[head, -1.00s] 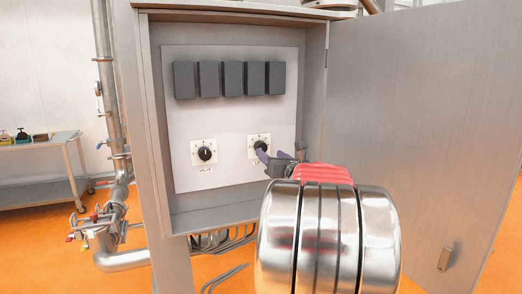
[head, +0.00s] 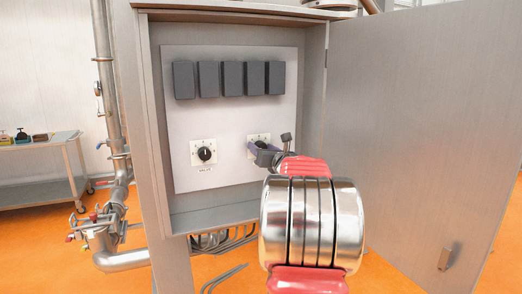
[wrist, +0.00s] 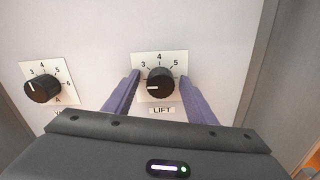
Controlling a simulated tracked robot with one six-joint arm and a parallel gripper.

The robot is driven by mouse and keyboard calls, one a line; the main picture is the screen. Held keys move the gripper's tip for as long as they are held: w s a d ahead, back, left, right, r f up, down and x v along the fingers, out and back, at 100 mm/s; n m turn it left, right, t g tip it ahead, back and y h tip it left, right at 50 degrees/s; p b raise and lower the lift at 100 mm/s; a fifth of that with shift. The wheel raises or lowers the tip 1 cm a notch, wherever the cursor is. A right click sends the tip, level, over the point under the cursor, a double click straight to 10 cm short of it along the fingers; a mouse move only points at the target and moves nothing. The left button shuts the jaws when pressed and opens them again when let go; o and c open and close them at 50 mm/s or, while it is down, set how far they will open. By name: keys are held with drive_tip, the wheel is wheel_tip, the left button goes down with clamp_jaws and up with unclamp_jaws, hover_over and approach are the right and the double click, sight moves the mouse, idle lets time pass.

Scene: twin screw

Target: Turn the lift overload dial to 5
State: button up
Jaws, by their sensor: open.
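The lift dial is a black knob (wrist: 160,82) on a white plate marked LIFT, with 3, 4 and 5 visible around its top. Its white pointer mark is on the left side, below the 3. Other numbers are hidden by my fingers. My gripper (wrist: 160,77) is open, with one purple finger on each side of the knob; I cannot tell whether either touches it. In the head view my gripper (head: 262,151) covers much of the lift dial plate (head: 260,136).
The valve dial (head: 204,154) is left of the lift dial on the same panel (head: 230,120). Several dark grey blocks (head: 232,79) line the panel above. The cabinet's side walls enclose the panel, and its open door (head: 420,120) stands to the right.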

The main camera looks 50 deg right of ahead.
drive_tip(key=shift+c, duration=0.6)
drive_tip(key=c, duration=0.9)
drive_tip(key=shift+a, duration=0.3)
drive_tip(key=shift+d, duration=0.15)
drive_tip(key=shift+r, duration=0.1)
